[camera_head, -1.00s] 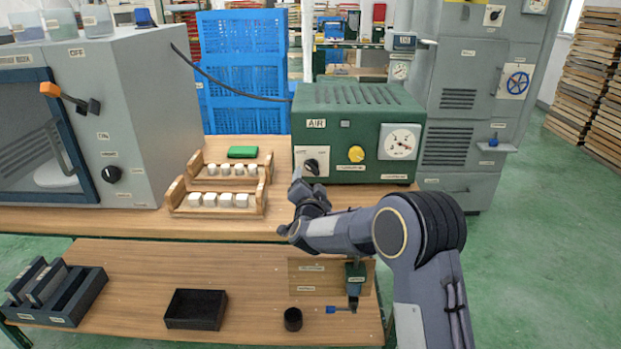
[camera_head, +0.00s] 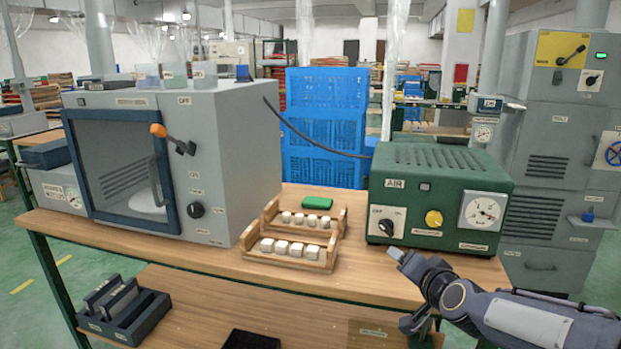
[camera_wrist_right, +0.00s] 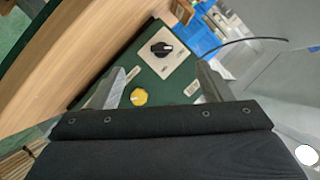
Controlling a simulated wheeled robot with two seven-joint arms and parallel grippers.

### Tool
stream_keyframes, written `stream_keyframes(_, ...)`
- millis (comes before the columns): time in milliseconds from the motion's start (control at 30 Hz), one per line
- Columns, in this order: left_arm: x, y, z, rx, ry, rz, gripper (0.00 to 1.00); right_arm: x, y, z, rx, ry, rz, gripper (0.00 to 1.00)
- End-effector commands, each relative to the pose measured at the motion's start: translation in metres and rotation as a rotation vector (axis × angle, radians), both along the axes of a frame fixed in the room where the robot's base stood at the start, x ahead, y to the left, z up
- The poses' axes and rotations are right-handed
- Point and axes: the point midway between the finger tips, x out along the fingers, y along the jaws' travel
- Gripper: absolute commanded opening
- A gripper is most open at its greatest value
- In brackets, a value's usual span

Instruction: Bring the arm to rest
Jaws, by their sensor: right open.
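My right arm comes in from the lower right of the head view. The black knob also shows in the head view (camera_head: 386,227), clear of the fingers. My left gripper is not in view.
A grey cabinet with a dark glass door (camera_head: 120,170) stands left on the wooden table (camera_head: 330,275). Wooden racks (camera_head: 285,262) with white blocks stand between it and the AIR unit. A dark slotted holder (camera_head: 140,325) is on the lower shelf. Grey cabinets (camera_head: 545,150) stand at right.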

Motion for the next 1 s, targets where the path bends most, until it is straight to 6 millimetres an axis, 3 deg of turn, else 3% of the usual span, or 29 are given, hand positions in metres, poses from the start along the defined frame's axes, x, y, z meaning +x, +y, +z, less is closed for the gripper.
stream_keyframes(33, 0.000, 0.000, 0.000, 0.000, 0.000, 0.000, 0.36, -0.034, -0.003, 0.005, -0.009, 0.041, 0.053, 0.72)
stream_keyframes(200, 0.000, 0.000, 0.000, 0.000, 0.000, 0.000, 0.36, -0.143, 0.005, -0.010, -0.074, 0.217, 0.239, 0.72)
stream_keyframes(300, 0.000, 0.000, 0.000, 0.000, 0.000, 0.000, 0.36, -0.196, 0.009, -0.026, -0.116, 0.307, 0.317, 0.72)
stream_keyframes(500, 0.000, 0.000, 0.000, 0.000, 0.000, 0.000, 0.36, -0.276, 0.014, -0.057, -0.183, 0.452, 0.415, 0.72)
stream_keyframes(700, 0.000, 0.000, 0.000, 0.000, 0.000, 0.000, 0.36, -0.342, 0.016, -0.089, -0.240, 0.584, 0.478, 0.72)
stream_keyframes(767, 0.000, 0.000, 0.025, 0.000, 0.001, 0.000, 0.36, -0.339, 0.017, -0.062, -0.238, 0.584, 0.481, 0.72)
stream_keyframes(1000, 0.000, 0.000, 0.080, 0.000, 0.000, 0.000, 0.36, -0.338, 0.017, -0.008, -0.236, 0.581, 0.480, 0.72)
